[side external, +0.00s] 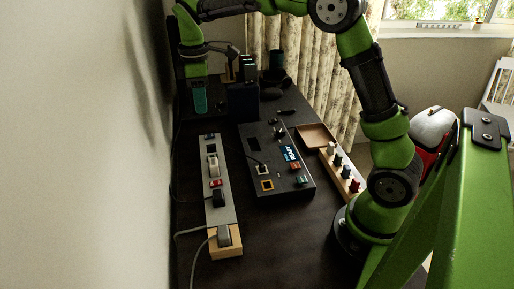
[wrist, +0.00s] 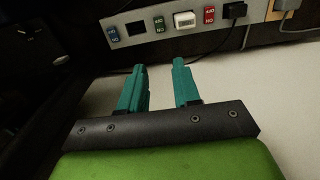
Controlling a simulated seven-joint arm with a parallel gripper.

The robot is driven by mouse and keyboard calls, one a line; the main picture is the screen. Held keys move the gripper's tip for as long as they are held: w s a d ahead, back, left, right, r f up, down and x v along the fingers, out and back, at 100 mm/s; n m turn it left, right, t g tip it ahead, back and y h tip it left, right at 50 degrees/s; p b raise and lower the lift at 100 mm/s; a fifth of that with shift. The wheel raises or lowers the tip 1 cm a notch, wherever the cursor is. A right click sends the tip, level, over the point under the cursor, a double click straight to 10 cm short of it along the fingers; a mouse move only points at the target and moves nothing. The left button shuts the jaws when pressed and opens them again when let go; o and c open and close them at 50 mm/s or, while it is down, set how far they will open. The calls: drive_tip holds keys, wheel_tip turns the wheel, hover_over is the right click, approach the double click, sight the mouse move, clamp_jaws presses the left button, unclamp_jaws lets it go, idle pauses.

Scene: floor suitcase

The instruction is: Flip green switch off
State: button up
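A small green switch (wrist: 158,23) sits on the grey power strip (wrist: 172,31) at the top of the wrist view, between a black socket (wrist: 135,28) and a white plug (wrist: 185,20). Its on/off position is too small to tell. The strip (side external: 228,213) runs along the left side of the table in the side view. My gripper (wrist: 158,66) has teal fingers spread apart with nothing between them. Its fingers point toward the strip in the wrist view, apart from the switch. In the side view my gripper (side external: 201,112) hangs beyond the strip's far end.
The strip also has a blue switch (wrist: 112,34), a red switch (wrist: 209,15) and a black plug (wrist: 235,10). A black control panel (side external: 270,150) with another green button (side external: 302,180) lies to the right. The wall (side external: 80,150) is close on the left.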

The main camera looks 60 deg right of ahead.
wheel_tip(320, 180, down, 17)
drive_tip(key=shift+r, duration=0.1)
idle(0.4)
